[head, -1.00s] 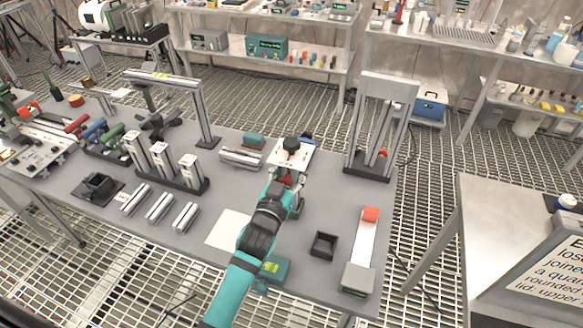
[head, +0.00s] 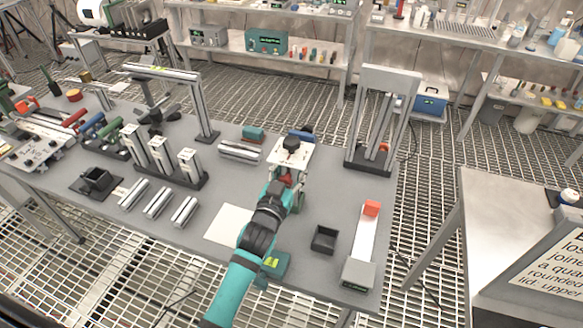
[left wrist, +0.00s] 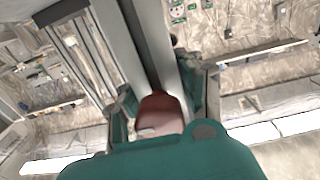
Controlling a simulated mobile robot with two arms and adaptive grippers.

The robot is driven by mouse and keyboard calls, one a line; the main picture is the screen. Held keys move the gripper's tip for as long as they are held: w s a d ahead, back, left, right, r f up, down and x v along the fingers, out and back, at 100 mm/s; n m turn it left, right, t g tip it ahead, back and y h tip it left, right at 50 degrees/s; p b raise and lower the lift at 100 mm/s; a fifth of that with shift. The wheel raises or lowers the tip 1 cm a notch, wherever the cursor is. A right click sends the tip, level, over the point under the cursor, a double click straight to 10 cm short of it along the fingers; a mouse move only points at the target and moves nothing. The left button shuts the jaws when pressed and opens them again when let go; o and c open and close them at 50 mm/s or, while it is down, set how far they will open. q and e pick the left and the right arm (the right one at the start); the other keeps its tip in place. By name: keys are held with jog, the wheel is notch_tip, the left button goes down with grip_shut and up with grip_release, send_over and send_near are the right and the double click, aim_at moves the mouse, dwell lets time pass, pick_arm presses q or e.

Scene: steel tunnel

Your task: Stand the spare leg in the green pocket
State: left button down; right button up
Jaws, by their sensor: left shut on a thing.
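My left gripper (head: 288,184) is at a small stand with a white plate (head: 289,154) and a black knob. In the left wrist view its fingers (left wrist: 160,112) are shut on a dark red rounded piece (left wrist: 160,116), with grey metal bars running up behind it. Three short metal legs stand upright in a black rack (head: 192,181) at the left. Three more metal profiles lie flat in front of it, the middle one (head: 158,203) among them. I cannot tell which is the spare leg, nor pick out a green pocket. My right gripper is not in view.
A tall metal frame (head: 384,120) stands at the back right. A metal arch (head: 205,105) stands at the back left. A white sheet (head: 228,225) lies left of my arm.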

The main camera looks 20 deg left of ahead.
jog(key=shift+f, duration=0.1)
pick_arm(q)
jog(key=c, duration=0.7)
grip_release()
jog(key=shift+c, duration=0.2)
jog(key=shift+f, duration=0.2)
jog(key=shift+s, duration=0.15)
jog(key=s, duration=1.1)
jog(key=shift+s+a, duration=0.15)
jog(key=shift+s, duration=0.25)
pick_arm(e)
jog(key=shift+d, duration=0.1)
pick_arm(q)
jog(key=shift+r, duration=0.1)
